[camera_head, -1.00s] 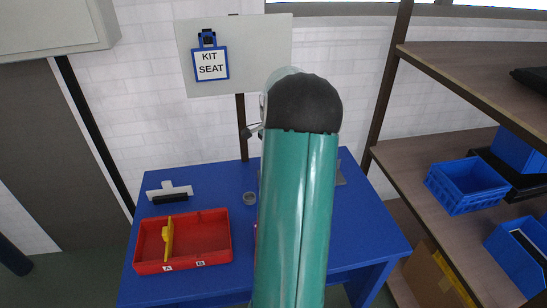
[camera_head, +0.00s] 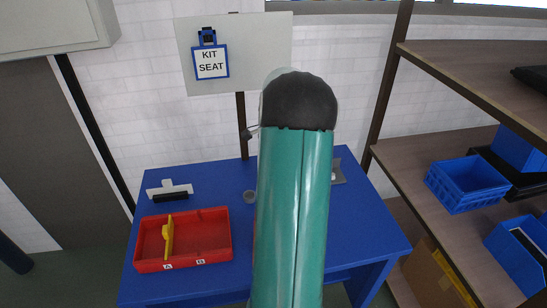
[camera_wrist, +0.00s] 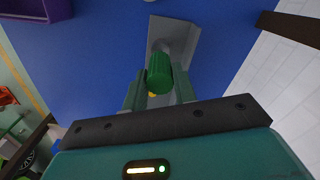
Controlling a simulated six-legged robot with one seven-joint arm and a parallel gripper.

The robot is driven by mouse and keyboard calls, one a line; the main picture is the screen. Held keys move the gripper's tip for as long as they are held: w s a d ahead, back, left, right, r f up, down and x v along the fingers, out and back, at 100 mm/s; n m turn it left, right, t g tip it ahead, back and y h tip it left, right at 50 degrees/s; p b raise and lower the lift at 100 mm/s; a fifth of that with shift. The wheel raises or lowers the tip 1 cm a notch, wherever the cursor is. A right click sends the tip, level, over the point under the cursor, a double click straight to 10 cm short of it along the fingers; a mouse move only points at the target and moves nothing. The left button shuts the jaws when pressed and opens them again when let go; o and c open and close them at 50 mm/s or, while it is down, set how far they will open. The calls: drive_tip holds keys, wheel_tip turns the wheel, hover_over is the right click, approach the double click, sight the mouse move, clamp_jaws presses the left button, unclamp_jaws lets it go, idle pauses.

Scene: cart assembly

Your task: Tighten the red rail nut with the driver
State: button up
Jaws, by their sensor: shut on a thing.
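My gripper (camera_wrist: 157,98) is shut on a green cylindrical handle (camera_wrist: 160,72), which looks like the driver, in the wrist view. A small yellow spot shows at the handle's near end. The handle is in front of a grey block or holder (camera_wrist: 183,42) on the blue table; I cannot tell whether they touch. Part of the grey piece shows in the head view (camera_head: 339,174), right of my arm. My green arm hides the gripper and driver in the head view. I cannot make out a red rail nut in either view.
A red tray (camera_head: 206,262) labelled A and B holds a yellow piece (camera_head: 168,238). A white piece with a black bar (camera_head: 170,197) and a small grey ring (camera_head: 249,197) lie on the blue table (camera_head: 195,180). Shelves with blue bins (camera_head: 468,187) stand right.

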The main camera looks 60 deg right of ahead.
drive_tip(key=shift+f, duration=0.2)
drive_tip(key=shift+f, duration=0.4)
idle(0.3)
drive_tip(key=m, duration=0.4)
drive_tip(key=shift+w+m, duration=0.1)
drive_tip(key=shift+m, duration=0.3)
drive_tip(key=m, duration=0.6)
drive_tip(key=shift+m, duration=0.3)
drive_tip(key=m, duration=0.4)
drive_tip(key=shift+m, duration=0.4)
drive_tip(key=m, duration=0.6)
drive_tip(key=shift+r, duration=2.55)
